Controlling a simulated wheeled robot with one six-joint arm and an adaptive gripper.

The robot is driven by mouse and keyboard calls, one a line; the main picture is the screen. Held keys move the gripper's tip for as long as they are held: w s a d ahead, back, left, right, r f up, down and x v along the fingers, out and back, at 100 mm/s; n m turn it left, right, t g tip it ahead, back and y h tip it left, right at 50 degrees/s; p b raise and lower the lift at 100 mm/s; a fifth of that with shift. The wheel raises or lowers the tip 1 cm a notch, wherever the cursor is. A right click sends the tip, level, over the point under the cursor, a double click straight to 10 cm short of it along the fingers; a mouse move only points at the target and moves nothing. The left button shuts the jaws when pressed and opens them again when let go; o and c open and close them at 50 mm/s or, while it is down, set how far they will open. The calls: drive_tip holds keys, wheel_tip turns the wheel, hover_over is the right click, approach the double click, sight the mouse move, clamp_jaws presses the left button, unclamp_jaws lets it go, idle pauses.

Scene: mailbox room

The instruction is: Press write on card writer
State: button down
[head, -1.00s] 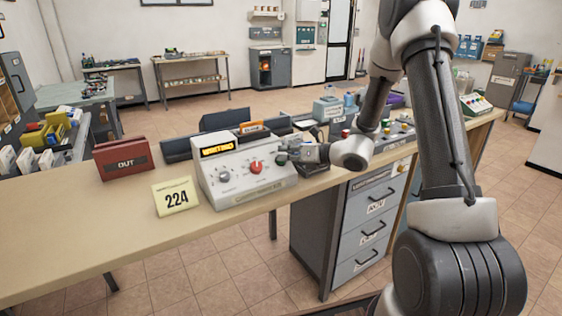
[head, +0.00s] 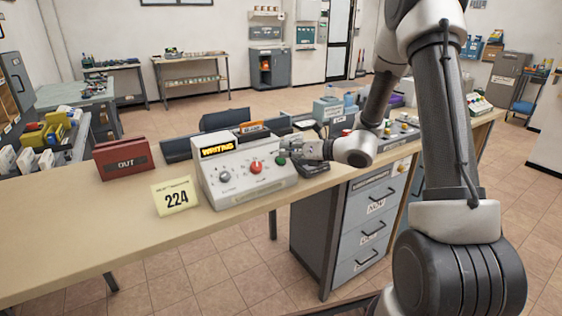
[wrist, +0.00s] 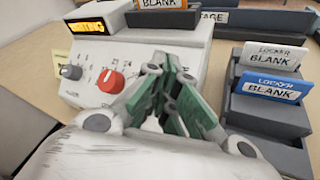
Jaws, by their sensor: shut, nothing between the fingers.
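The card writer (head: 243,182) is a white box with a sloped face on the counter. Its lit display (head: 218,149) reads "WRITING". A grey knob (head: 225,176), a red knob (head: 256,167) and a green button (head: 281,160) sit on its face. An orange card marked "BLANK" (wrist: 160,3) stands at the writer's top. My gripper (head: 293,151) is shut and empty, just right of the green button and apart from it as far as I can tell. In the wrist view my gripper (wrist: 166,66) covers the button's area.
A dark rack with white and blue "LOCKER BLANK" cards (wrist: 270,87) is close on the right. The counter front (head: 100,222) is clear at left.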

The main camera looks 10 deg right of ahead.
drive_tip(key=r, duration=0.1)
drive_tip(key=s+r, duration=0.2)
drive_tip(key=shift+s+d+r, duration=0.25)
drive_tip(key=shift+d+r, duration=0.15)
idle(0.4)
drive_tip(key=s+d+f+n+g+h, duration=0.15)
drive_tip(key=s+n+g, duration=0.35)
drive_tip(key=s+n, duration=0.55)
drive_tip(key=s+d+f+n+g+h, duration=0.15)
drive_tip(key=s+n+g, duration=0.35)
drive_tip(key=s+n, duration=0.55)
drive_tip(key=s+d+r+n+t+h, duration=0.3)
drive_tip(key=s+d+r+n+h, duration=0.4)
drive_tip(key=s+d+r+n, duration=0.4)
drive_tip(key=shift+s+r+h, duration=0.3)
drive_tip(key=shift+s+r, duration=0.45)
drive_tip(key=shift+r, duration=0.45)
